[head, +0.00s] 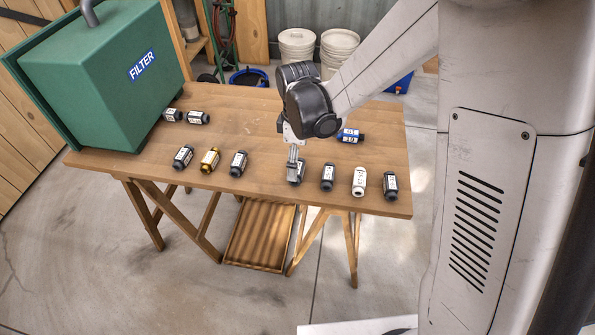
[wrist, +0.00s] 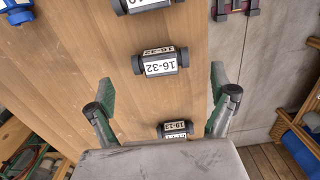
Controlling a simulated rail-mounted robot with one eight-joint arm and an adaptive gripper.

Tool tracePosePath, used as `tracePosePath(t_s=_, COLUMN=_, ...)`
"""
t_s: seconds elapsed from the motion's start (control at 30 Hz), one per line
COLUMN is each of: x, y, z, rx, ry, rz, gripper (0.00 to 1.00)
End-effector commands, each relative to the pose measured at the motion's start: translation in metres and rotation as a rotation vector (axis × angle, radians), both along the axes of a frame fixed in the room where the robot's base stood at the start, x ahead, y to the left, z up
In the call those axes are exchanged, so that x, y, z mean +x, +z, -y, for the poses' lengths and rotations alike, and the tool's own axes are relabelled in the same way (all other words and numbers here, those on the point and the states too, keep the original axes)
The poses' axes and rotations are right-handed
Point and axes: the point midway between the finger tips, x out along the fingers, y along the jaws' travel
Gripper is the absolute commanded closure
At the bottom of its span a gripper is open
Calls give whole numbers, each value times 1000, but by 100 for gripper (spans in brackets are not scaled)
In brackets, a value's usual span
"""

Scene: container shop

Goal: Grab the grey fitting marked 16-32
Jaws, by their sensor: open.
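The grey fitting marked 16-32 (wrist: 160,63) lies on the wooden table in the wrist view, dark grey with a white label, ahead of and roughly between my fingertips. My gripper (wrist: 162,83) is open and empty, one finger at each side. In the head view my gripper (head: 293,164) hangs over the front row of fittings. A dark fitting (head: 299,174) there is partly hidden by it and appears to be the same one; its label is unreadable in that view.
A fitting marked 10-12 (wrist: 176,130) sits closer to my palm; another dark fitting (wrist: 145,3) is at the top edge. A blue fitting (head: 350,136) lies farther back. A green FILTER box (head: 100,75) fills the table's left end.

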Motion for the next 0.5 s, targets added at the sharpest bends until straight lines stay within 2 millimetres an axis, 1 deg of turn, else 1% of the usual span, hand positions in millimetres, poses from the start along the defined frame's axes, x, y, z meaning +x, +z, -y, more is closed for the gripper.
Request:
tracePosePath(t_s=0.2, x=-1, y=-30, z=0, rx=0, ry=0, rz=0, gripper=9)
tracePosePath(t_s=0.3, x=-1, y=-41, z=0, rx=0, ry=0, rz=0, gripper=9)
tracePosePath(t_s=0.4, x=-1, y=-47, z=0, rx=0, ry=0, rz=0, gripper=9)
tracePosePath(t_s=0.5, x=-1, y=-48, z=0, rx=0, ry=0, rz=0, gripper=9)
